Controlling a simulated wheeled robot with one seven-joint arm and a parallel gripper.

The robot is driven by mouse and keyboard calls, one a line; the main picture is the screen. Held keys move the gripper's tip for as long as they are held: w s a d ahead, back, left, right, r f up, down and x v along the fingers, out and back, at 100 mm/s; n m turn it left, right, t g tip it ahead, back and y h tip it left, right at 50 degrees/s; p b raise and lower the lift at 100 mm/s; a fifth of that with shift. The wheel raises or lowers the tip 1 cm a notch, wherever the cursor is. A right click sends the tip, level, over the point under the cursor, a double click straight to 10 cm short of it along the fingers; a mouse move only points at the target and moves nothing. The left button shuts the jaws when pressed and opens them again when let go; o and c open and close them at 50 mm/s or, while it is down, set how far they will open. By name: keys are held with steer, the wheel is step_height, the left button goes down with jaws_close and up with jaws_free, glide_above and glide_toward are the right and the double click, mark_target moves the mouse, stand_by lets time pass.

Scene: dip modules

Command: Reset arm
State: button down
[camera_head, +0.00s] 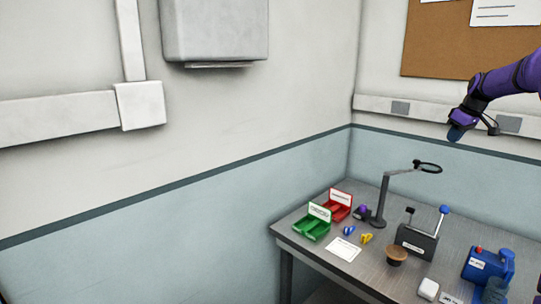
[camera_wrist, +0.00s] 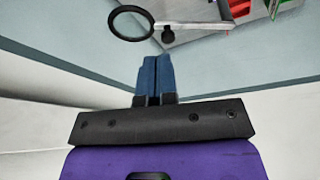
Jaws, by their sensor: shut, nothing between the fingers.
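My arm reaches in from the right edge of the head view. My gripper (camera_head: 455,134) hangs in the air above the back of the table (camera_head: 300,244), in front of the back wall. In the wrist view its two blue fingers (camera_wrist: 155,62) lie side by side, closed, with nothing between them. The gripper touches nothing that I can see.
A magnifier stand (camera_head: 380,200) with a ring lens rises below my gripper. A green bin (camera_head: 312,229), a red bin (camera_head: 338,208), a grey box with levers (camera_head: 417,242) and a blue container (camera_head: 485,268) stand on the table. The air around my gripper is free.

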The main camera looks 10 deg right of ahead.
steer(key=s+a+r+h, duration=0.1)
steer(key=s+a+r, duration=0.35)
steer(key=a, duration=0.55)
steer(key=s+a+r+m, duration=0.1)
steer(key=s+a+r, duration=0.35)
steer(key=a, duration=0.45)
steer(key=s+a+r+h, duration=0.1)
steer(key=s+a+r, duration=0.2)
steer(key=s+a, duration=0.5)
steer(key=s+a+m, duration=0.1)
steer(key=s+a, duration=0.9)
steer(key=s, duration=0.1)
steer(key=s+a+f+m, duration=0.1)
steer(key=s+f, duration=0.3)
steer(key=s, duration=0.4)
steer(key=s+a+f+t+y, duration=0.1)
steer(key=s+a+f, duration=0.2)
steer(key=s, duration=0.5)
steer(key=shift+s+a+f+m+t, duration=0.2)
steer(key=shift+s+f+m+t, duration=0.15)
steer(key=shift+f, duration=0.2)
